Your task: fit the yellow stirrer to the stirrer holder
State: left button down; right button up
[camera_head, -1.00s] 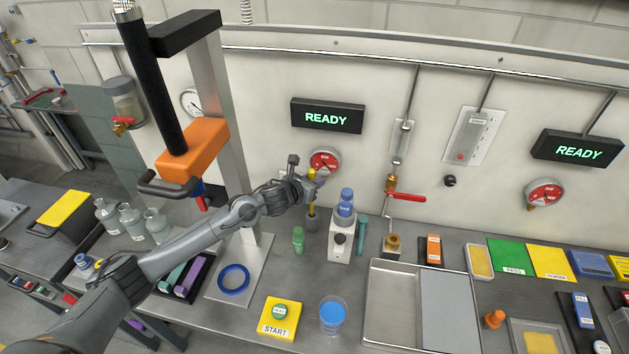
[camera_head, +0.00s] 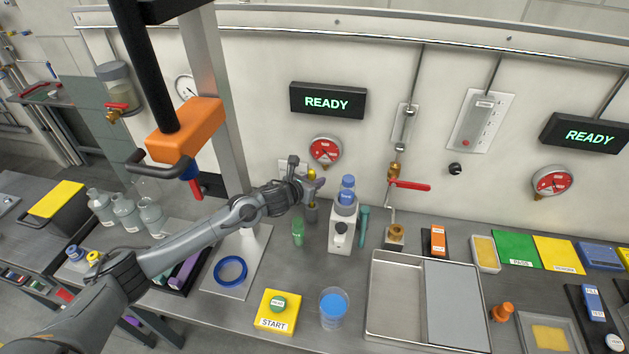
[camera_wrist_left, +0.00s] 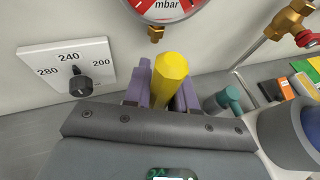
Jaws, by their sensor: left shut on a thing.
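The yellow stirrer (camera_head: 312,174) stands upright beside the back wall. My left gripper (camera_head: 314,187) is shut on it; in the left wrist view the stirrer's faceted yellow top (camera_wrist_left: 171,72) rises between the two purple fingers. Directly below the gripper is a small grey cup-like holder (camera_head: 311,213), with the stirrer's lower end at or in it; the gripper hides much of this. I cannot tell whether the stirrer is fully seated. My right gripper is not in view.
A green bottle (camera_head: 298,232) is in front. A tall stand with an orange block (camera_head: 184,130) rises at left. A dial plate (camera_wrist_left: 68,66) is on the wall.

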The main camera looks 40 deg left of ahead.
pick_arm(q)
jog(key=shift+f+b, duration=0.6)
jog(key=shift+f, duration=0.4)
jog(key=shift+f+b, duration=0.3)
jog(key=shift+b, duration=0.15)
dwell(0.3)
jog(key=c, duration=0.8)
grip_release()
jog(key=shift+c, duration=0.2)
jog(key=shift+s, duration=0.1)
jog(key=v, duration=1)
jog(key=shift+s+r, duration=0.2)
jog(key=shift+r, duration=0.05)
